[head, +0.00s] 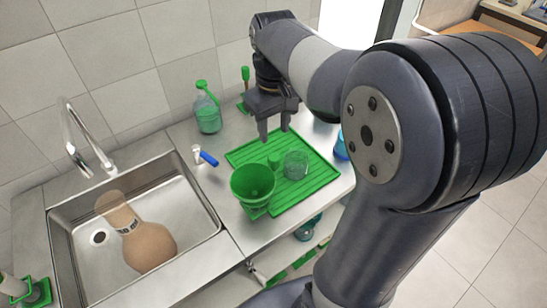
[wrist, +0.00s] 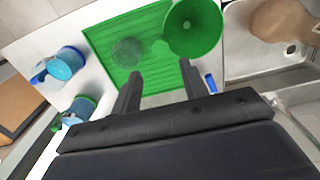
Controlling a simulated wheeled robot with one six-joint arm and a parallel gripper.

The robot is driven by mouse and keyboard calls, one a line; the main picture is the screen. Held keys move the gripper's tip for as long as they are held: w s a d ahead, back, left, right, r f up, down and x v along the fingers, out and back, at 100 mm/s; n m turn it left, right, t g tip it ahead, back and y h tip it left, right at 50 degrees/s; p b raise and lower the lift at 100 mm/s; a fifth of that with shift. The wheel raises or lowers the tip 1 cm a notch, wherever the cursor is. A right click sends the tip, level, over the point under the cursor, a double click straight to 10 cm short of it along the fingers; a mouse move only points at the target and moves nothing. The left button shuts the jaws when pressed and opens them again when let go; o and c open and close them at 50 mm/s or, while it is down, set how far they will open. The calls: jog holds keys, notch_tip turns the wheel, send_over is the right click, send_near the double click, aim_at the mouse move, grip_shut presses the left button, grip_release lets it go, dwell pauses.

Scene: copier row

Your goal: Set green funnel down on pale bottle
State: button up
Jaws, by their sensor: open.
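The green funnel (head: 253,181) has its wide mouth up at the front left corner of the ribbed green mat (head: 317,190). In the wrist view the funnel (wrist: 193,30) shows as a round green bowl with a dark centre. What holds it up from below is mostly hidden. A pale, see-through bottle with a green top (head: 208,115) stands by the wall, left of my gripper; I cannot tell for sure that it is the pale bottle. My gripper (head: 274,133) is open and empty above the back of the mat, apart from the funnel. Its fingers (wrist: 160,70) also show in the wrist view.
A clear glass vessel (head: 296,165) stands on the mat behind the funnel. A blue-handled item (head: 208,158) lies between mat and sink (head: 208,228). A tan, bulbous vessel (head: 149,246) lies in the sink. Blue containers (wrist: 63,64) stand beyond the mat.

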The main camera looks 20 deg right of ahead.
aim_at(274, 156)
notch_tip(274, 156, down, 8)
jog(key=b, duration=0.6)
jog(key=shift+f, duration=0.25)
jog(key=c, duration=0.8)
notch_tip(274, 156, up, 7)
jog(key=p, duration=0.7)
jog(key=shift+r, duration=0.2)
jog(key=shift+f, duration=0.1)
